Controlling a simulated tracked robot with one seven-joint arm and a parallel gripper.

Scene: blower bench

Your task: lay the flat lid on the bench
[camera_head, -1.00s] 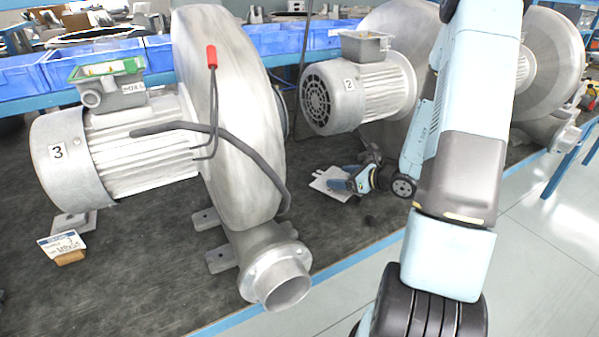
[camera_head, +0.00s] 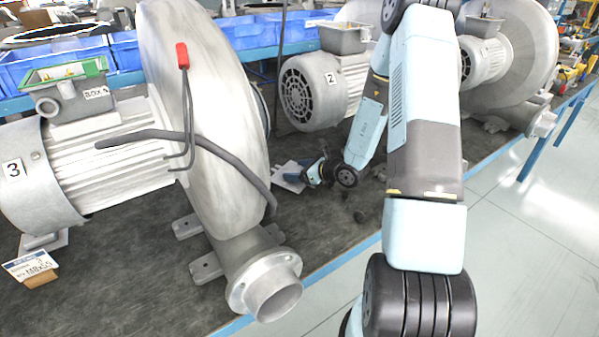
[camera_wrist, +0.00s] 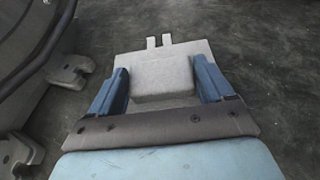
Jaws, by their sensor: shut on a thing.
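The flat lid (camera_wrist: 187,47) is a pale grey plate with a raised block in its middle and two small tabs at its far edge. In the wrist view my gripper (camera_wrist: 161,74) is shut on it, with one blue finger on each side of the block. The head view shows the lid (camera_head: 289,180) small, at the end of my gripper (camera_head: 306,172). It is roughly level over the dark bench top (camera_head: 330,220), at or close to the surface. I cannot tell whether it touches. My gripper partly hides its near side.
Blower 3 (camera_head: 205,110) stands to the left, its outlet flange (camera_head: 268,288) near the bench's front edge. Blower motor 2 (camera_head: 318,90) stands behind the lid. Blue bins (camera_head: 60,65) line the back. Bare bench lies around the lid.

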